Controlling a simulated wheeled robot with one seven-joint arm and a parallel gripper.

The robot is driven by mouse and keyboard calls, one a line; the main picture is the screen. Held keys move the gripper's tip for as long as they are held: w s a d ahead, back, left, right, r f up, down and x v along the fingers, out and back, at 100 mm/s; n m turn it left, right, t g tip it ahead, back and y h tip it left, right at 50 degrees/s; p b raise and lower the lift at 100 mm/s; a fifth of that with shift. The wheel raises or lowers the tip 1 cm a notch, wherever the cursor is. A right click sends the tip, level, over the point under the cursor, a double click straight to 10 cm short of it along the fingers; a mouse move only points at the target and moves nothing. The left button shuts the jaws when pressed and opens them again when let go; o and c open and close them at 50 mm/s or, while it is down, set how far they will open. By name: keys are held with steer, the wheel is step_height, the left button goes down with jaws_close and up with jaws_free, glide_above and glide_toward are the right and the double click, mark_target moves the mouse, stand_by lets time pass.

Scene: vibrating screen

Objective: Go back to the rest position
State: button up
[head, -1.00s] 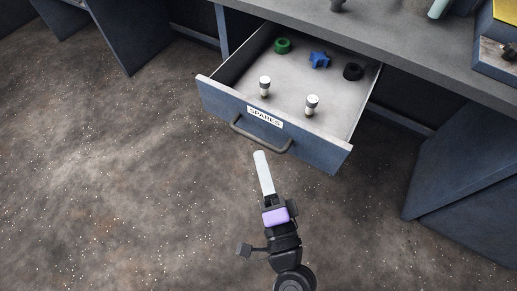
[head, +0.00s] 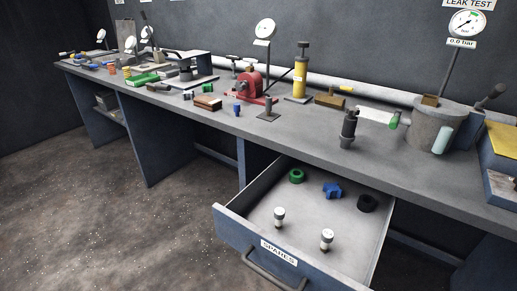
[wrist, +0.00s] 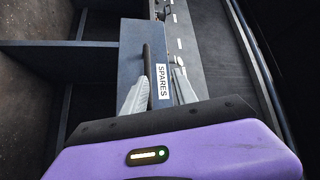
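My gripper (wrist: 161,78) shows only in the wrist view. The open drawer (head: 232,230), labelled SPARES, is in the head view at the lower middle. Its front and dark handle also show in the wrist view (wrist: 131,66). In the head view my arm and gripper are out of the picture.
The drawer sticks out from the bench (head: 330,150) and holds a green ring (head: 297,176), a blue part (head: 332,190), a black ring (head: 367,203) and two small gauges (head: 279,216). The bench top is crowded with tools. Floor (head: 120,225) at the left is clear.

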steer(key=s+d+r+n+g+h+p, duration=0.2)
steer(key=s+d+r+n+p, duration=0.3)
steer(key=s+d, duration=0.3)
steer(key=s+d+r+n+g+h+p, duration=0.2)
steer(key=s+d+r+n+p, duration=0.3)
steer(key=s+d, duration=0.4)
steer(key=s+r+n, duration=0.1)
steer(key=s+n, duration=0.1)
steer(key=s, duration=0.3)
steer(key=shift+s+g+p, duration=0.2)
steer(key=shift+g+p, duration=0.15)
steer(key=shift+g, duration=0.05)
steer(key=shift+d, duration=0.1)
